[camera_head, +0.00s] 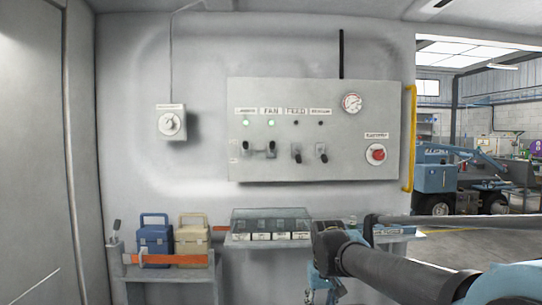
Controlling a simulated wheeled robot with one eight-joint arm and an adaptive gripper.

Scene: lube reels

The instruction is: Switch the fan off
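A grey control panel (345,120) is on the wall ahead. Its row of labels includes one reading FAN (271,111). Below that label are a lit green lamp (271,123) and the fan switch (272,146), a dark lever that appears to point up. Some pale hardware beside the fan switch is too small to make out. My gripper (318,296) hangs low at the bottom of the view, below the panel and in front of the shelf, apart from the switches. Its fingertips are not clear, so its opening cannot be told.
Other switches (297,153) flank the fan switch; the leftmost lamp (246,123) is also green. A red button (377,155), gauge (351,103) and yellow rail (410,138) are at right. A clear-lidded case (271,221) is on the shelf below. A dial box (170,123) is left.

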